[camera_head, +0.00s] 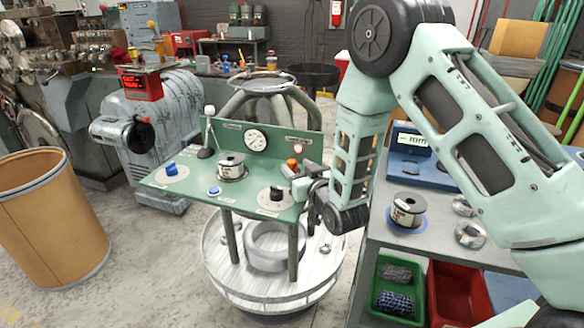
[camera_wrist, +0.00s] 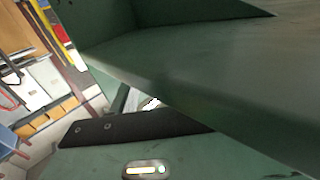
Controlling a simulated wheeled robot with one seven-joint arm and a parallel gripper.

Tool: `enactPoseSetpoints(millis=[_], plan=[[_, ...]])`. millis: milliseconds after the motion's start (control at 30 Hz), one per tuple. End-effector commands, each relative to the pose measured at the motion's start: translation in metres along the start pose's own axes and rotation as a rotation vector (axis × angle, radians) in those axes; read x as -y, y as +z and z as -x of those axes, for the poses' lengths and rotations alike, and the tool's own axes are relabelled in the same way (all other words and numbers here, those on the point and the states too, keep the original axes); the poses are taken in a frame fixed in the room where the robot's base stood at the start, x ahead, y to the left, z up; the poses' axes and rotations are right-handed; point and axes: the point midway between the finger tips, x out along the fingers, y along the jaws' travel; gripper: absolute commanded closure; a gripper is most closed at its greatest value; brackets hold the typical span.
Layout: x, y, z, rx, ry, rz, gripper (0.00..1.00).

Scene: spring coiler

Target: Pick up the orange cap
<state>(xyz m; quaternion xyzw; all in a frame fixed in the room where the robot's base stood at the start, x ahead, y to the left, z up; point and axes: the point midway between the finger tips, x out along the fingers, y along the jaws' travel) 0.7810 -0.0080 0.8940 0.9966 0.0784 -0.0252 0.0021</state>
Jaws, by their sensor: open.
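The small orange cap (camera_head: 292,162) is near the right edge of the green panel table, in front of its upright gauge plate. My gripper (camera_head: 297,180) is at the right edge of the panel, just in front of and slightly below the cap in the picture. Its jaws are open, and I see nothing held between them. I cannot tell whether a finger touches the cap. The wrist view is filled mostly by close green surfaces, and the cap does not show there.
The green panel table (camera_head: 160,182) carries a blue knob (camera_head: 171,169), a wire spool (camera_head: 231,165), a black knob (camera_head: 276,193) and a lever (camera_head: 208,130). A grey bench (camera_head: 385,237) with another spool (camera_head: 407,210) stands right. A brown drum (camera_head: 50,220) stands left on open floor.

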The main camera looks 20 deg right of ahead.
Motion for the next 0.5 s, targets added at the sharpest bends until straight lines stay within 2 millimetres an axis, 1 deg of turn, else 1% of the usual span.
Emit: enactPoseSetpoints(millis=[33,100,200,300,500], plan=[[0.001,-0.001,-0.009,-0.002,0.0,0.0,0.52],[0.002,0.001,-0.019,-0.002,0.0,0.0,0.52],[0.002,0.001,-0.03,-0.001,0.0,0.0,0.52],[0.002,0.002,-0.036,-0.001,0.0,0.0,0.52],[0.002,0.002,-0.036,0.0,0.0,0.0,0.52]])
